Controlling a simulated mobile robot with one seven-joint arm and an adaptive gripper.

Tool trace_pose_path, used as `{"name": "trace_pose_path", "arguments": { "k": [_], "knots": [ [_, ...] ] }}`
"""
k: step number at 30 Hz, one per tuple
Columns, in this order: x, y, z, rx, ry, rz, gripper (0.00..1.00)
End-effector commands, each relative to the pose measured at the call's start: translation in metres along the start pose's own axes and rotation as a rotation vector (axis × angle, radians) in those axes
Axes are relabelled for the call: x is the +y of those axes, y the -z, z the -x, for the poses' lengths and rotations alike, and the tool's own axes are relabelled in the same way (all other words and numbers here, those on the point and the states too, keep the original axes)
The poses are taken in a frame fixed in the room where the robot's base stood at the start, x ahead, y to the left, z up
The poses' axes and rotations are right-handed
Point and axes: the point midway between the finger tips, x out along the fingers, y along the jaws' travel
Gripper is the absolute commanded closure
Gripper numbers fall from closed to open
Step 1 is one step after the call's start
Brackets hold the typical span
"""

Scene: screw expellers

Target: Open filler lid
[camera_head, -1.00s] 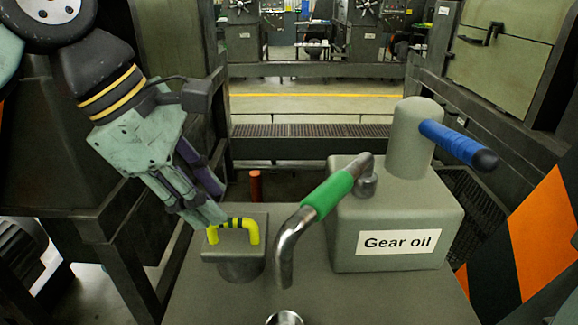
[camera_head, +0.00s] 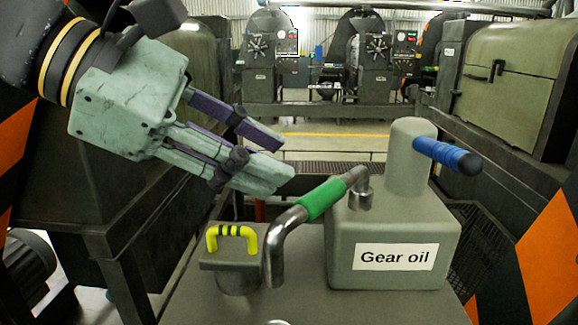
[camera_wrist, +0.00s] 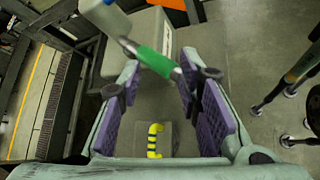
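The filler lid (camera_head: 213,262) is a square grey plate with a yellow handle (camera_head: 231,230) banded in black. It sits flat on its round neck on the grey tank top, left of a bent metal pipe. My gripper (camera_head: 284,160) is above and to the right of the handle, clear of it, and points right and slightly down. In the wrist view my gripper (camera_wrist: 158,72) is open, its purple pads apart with nothing held. The handle (camera_wrist: 153,141) shows low between the fingers there, and the pipe's green grip (camera_wrist: 155,62) shows near the fingertips.
The bent pipe with its green sleeve (camera_head: 323,198) stands close below my fingertips. A grey box labelled Gear oil (camera_head: 440,215), with a blue-handled post (camera_head: 447,156), is to the right. Dark machine frames flank both sides.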

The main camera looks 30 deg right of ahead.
Motion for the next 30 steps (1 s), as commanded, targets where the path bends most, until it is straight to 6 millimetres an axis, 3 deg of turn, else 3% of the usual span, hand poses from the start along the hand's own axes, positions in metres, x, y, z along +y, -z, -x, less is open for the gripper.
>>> {"name": "trace_pose_path", "arguments": {
  "k": [9,26,30],
  "knots": [
    [-0.006,-0.016,0.004,-0.113,-0.046,0.0,0.69],
    [-0.007,-0.018,0.005,-0.126,-0.051,0.0,0.69],
    [-0.018,-0.043,0.023,-0.311,-0.117,0.005,0.69]
  ]
}}
